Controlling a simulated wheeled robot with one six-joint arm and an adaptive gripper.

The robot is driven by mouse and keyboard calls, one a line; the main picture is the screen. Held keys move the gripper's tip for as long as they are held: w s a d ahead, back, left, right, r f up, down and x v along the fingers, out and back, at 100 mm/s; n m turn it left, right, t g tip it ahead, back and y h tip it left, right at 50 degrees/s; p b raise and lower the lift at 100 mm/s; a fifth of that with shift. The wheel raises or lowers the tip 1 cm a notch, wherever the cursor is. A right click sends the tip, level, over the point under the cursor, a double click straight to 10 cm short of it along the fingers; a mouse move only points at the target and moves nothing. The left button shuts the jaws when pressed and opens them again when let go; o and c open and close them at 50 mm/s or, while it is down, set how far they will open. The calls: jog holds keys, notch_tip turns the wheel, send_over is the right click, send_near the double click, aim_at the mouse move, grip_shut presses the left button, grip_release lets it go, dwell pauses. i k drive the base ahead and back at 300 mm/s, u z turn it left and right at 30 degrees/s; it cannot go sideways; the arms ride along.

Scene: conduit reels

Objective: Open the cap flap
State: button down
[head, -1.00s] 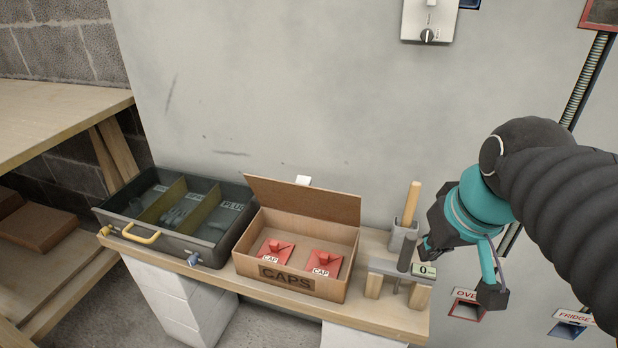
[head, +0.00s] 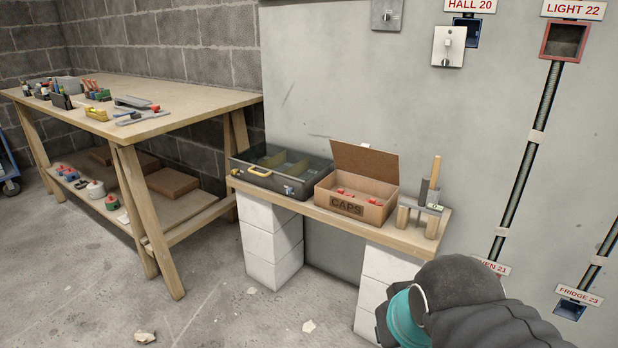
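The cardboard box marked CAPS (head: 347,206) stands on the wooden shelf board against the grey wall panel. Its brown flap (head: 365,160) stands up, tilted back from the rear edge, so the box is open on top. Red caps (head: 374,201) show inside, partly hidden by the front wall. My gripper (head: 384,326) is at the bottom edge, below and in front of the board's right end, apart from the box and flap. Only its dark and teal rear part shows; the fingers are hidden, so I cannot tell whether it is open or shut.
A dark divided case (head: 262,173) with a yellow handle touches or nearly touches the box on the left. A small wooden stand (head: 433,219) with an upright handle is on the right. White blocks (head: 268,240) carry the board. A workbench (head: 150,104) stands left.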

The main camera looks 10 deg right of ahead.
aim_at(366, 161)
jog(key=z, duration=0.55)
jog(key=i, duration=0.6)
jog(key=z, duration=0.6)
